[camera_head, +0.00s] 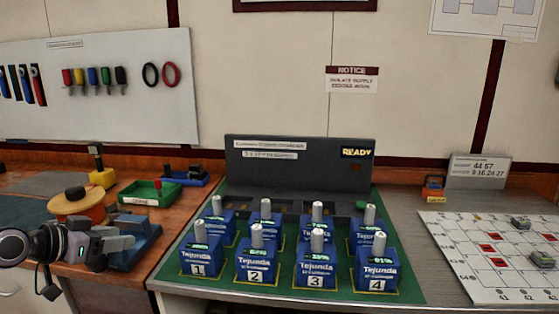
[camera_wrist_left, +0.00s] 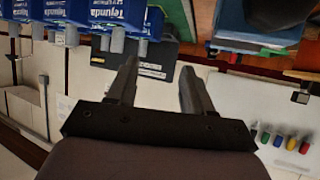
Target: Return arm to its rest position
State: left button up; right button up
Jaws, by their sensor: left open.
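My left arm (camera_head: 38,245) comes in at the lower left of the head view. My left gripper (camera_head: 106,240) is at the left end of the green mat, apart from the breakers, over the wooden bench side. In the left wrist view my left gripper (camera_wrist_left: 158,82) has its two fingers spread, with nothing between them. Blue breakers (camera_head: 316,266) with grey levers stand upright in two rows on the green mat (camera_head: 160,273); the front ones are numbered 1 to 4. My right gripper is not in view.
A dark panel (camera_head: 300,160) reading READY stands behind the breakers. On the wooden bench are an orange-topped spool (camera_head: 76,204), a green tray (camera_head: 140,195) and a blue stand (camera_head: 137,249) close to the gripper. A white grid board (camera_head: 470,260) lies at right.

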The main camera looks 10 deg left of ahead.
pick_arm(q)
jog(key=s+d+f+m+g+h, duration=0.1)
jog(key=s+d+f, duration=0.2)
jog(key=d+f, duration=0.65)
jog(key=s+d+f+m+g+h, duration=0.1)
jog(key=s+d+f+h, duration=0.15)
jog(key=d+f, duration=0.7)
jog(key=s+d+f+n+y+b, duration=0.1)
jog(key=s+d+f+y, duration=0.1)
jog(key=s+f, duration=0.4)
jog(key=s+d+f+n+y, duration=0.1)
jog(key=s+d+f+y, duration=0.2)
jog(key=s+d+f, duration=0.2)
jog(key=s+f, duration=0.2)
jog(key=s, duration=0.2)
jog(key=shift+s+n+b, duration=0.15)
jog(key=shift+n+b, duration=0.25)
jog(key=shift+c, duration=0.8)
jog(key=shift+a, duration=0.1)
